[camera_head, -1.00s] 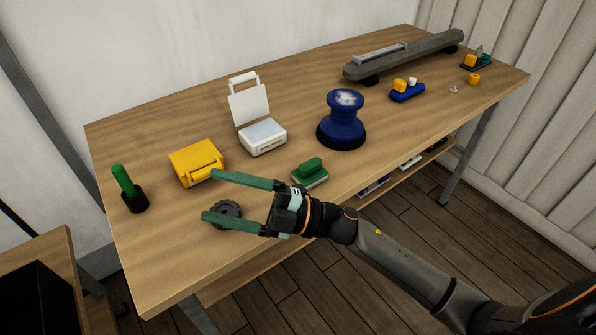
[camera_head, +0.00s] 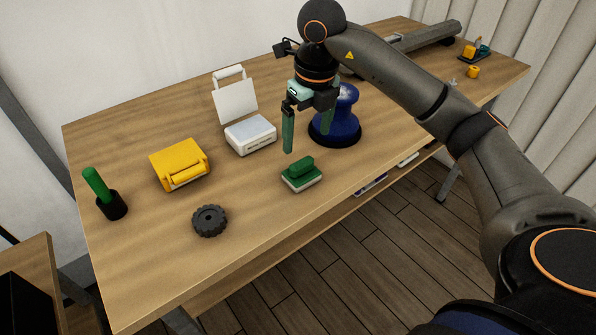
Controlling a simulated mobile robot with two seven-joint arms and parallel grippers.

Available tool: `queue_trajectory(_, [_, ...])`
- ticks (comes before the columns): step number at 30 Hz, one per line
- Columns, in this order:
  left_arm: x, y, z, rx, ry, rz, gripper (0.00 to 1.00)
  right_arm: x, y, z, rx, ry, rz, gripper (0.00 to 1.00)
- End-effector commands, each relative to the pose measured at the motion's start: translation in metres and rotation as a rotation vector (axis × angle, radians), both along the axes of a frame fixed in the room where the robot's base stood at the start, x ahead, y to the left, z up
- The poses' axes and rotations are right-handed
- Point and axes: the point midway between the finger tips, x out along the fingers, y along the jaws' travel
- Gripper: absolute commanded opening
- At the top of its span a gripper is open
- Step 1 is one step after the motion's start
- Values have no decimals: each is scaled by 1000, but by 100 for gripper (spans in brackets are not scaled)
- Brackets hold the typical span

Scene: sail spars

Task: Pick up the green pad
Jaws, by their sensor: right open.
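The green pad (camera_head: 302,175) lies on the wooden table near its front edge, a green handle on top and a pale layer underneath. My right gripper (camera_head: 307,143) points down above and behind the pad, its two green fingers apart and nothing between them. The fingertips are clear of the pad. My left gripper is not in view.
The blue winch-like drum (camera_head: 338,128) stands close behind the right gripper. A white open box (camera_head: 250,134), a yellow case (camera_head: 180,165), a black knobbed wheel (camera_head: 209,221) and a green-handled tool in a black cup (camera_head: 112,206) stand to the left. The table front is clear.

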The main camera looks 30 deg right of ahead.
Motion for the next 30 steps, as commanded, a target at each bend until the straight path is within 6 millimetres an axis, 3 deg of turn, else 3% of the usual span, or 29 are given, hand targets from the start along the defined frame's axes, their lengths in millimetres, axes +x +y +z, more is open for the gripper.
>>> queue_trajectory(3, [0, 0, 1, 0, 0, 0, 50, 1, 1, -25, 1, 8, 3, 100])
queue_trajectory(9, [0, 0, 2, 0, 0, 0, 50, 6, 2, -55, 4, 4, 5, 100])
queue_trajectory(16, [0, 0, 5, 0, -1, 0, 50, 9, 2, -72, 5, 5, 5, 100])
queue_trajectory(24, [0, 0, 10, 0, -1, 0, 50, 16, 2, -109, 5, 3, 6, 100])
queue_trajectory(30, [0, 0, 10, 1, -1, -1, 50, 16, 1, -114, 5, 1, 6, 100])
